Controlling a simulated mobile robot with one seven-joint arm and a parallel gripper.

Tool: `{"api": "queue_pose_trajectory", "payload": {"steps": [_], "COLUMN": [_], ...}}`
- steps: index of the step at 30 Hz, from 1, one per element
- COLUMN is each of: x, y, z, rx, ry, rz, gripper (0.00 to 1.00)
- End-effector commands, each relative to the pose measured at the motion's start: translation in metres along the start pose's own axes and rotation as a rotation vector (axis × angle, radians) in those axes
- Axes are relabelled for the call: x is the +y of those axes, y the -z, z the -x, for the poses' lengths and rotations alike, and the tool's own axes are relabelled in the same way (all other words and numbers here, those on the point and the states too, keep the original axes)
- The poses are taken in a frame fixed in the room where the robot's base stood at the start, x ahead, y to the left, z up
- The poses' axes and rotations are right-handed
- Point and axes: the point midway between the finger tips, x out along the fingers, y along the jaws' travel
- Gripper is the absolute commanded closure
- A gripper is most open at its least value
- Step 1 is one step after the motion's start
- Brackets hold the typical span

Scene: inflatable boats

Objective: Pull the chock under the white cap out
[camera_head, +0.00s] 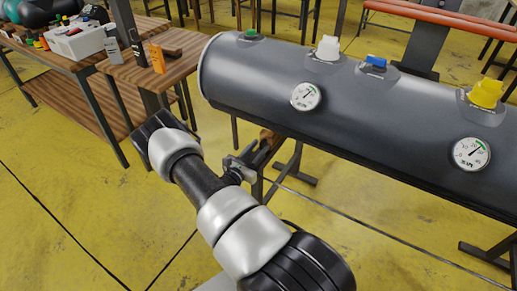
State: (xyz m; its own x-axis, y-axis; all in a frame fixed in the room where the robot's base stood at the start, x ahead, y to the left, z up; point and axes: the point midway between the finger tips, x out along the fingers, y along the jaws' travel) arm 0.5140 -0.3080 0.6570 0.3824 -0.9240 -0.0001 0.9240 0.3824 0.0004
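The white cap (328,47) stands on top of the grey inflatable tube (400,118), between the green cap (251,33) and the blue cap (376,61). A brown wooden piece (267,135), which looks like a chock, shows just under the tube's lower edge, left of the near gauge. Most of it is hidden by the tube and my gripper. My gripper (258,154) is low in front of the tube, with its tips at or very close to this piece. Whether the fingers are closed on it cannot be made out.
A yellow cap (486,93) and two gauges (306,96) (471,154) are on the tube. Dark stand legs (291,166) are under it. A wooden bench (172,62) with bottles and an orange item is at left. Yellow floor (70,215) is open at front left.

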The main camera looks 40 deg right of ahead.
Motion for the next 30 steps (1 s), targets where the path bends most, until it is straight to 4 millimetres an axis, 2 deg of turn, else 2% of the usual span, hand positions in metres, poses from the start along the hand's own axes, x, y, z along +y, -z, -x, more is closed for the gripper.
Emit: {"api": "queue_pose_trajectory", "payload": {"steps": [1, 6, 14, 22, 30], "x": [0.0, 0.0, 0.0, 0.001, 0.0], "y": [0.0, 0.0, 0.0, 0.0, 0.001], "z": [0.0, 0.0, 0.004, 0.049, 0.056], "rx": [0.0, 0.0, 0.0, 0.001, 0.002], "ry": [0.0, 0.0, -0.001, -0.004, 0.0], "rz": [0.0, 0.0, 0.0, 0.002, 0.0], "gripper": [0.72, 1.0, 1.0, 1.0, 1.0]}}
